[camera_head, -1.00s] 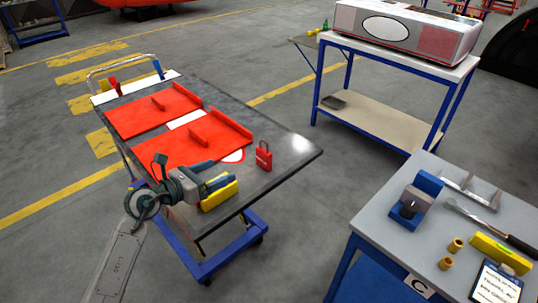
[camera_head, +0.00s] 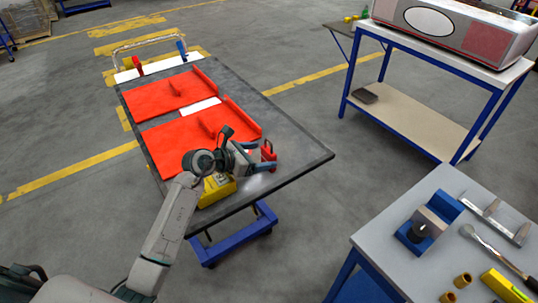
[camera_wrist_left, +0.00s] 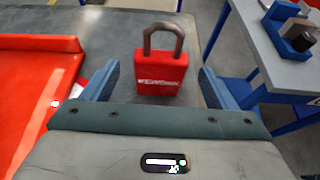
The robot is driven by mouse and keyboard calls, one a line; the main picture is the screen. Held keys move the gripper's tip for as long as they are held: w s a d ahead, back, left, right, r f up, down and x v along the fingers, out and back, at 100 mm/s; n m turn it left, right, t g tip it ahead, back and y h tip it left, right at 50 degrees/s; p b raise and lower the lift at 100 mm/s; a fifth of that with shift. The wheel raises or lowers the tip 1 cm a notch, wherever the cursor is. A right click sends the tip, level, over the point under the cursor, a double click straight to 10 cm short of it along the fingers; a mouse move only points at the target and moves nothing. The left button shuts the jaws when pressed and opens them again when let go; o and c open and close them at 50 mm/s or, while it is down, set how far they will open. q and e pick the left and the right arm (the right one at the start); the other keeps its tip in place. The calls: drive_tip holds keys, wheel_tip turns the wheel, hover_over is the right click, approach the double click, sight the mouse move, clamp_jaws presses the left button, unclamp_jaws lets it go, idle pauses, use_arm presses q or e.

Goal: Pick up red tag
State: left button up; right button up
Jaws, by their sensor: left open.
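A red padlock (camera_head: 268,152) with a grey shackle stands upright on the dark top of the cart (camera_head: 301,156). It also shows in the left wrist view (camera_wrist_left: 161,72), centred ahead between the two blue fingers, with pale lettering on its front. My left gripper (camera_head: 261,157) is open and empty, right beside the padlock, with a finger on either side of its line. I cannot tell whether a finger touches it. No separate red tag is clear; the white-and-red shape seen earlier near the padlock is hidden behind my gripper. My right gripper is not in view.
Red panels (camera_head: 170,92) with upright ribs lie on the cart's left part. A yellow block (camera_head: 217,190) sits under my wrist at the front edge. A grey-topped table (camera_head: 390,237) with tools stands at right. The cart's right corner is bare.

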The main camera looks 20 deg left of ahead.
sight(266, 153)
use_arm(q)
drive_tip(key=shift+w+d, duration=0.2)
drive_tip(key=shift+w, duration=0.05)
drive_tip(key=p+x, duration=0.3)
drive_tip(key=x, duration=0.1)
drive_tip(key=shift+w+d+f, duration=0.25)
drive_tip(key=shift+w+d, duration=0.05)
drive_tip(key=shift+w, duration=0.05)
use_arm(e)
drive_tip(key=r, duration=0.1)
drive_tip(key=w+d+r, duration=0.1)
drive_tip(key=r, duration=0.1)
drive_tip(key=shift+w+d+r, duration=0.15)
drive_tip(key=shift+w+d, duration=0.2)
use_arm(q)
drive_tip(key=c, duration=1)
drive_tip(key=shift+c, duration=0.4)
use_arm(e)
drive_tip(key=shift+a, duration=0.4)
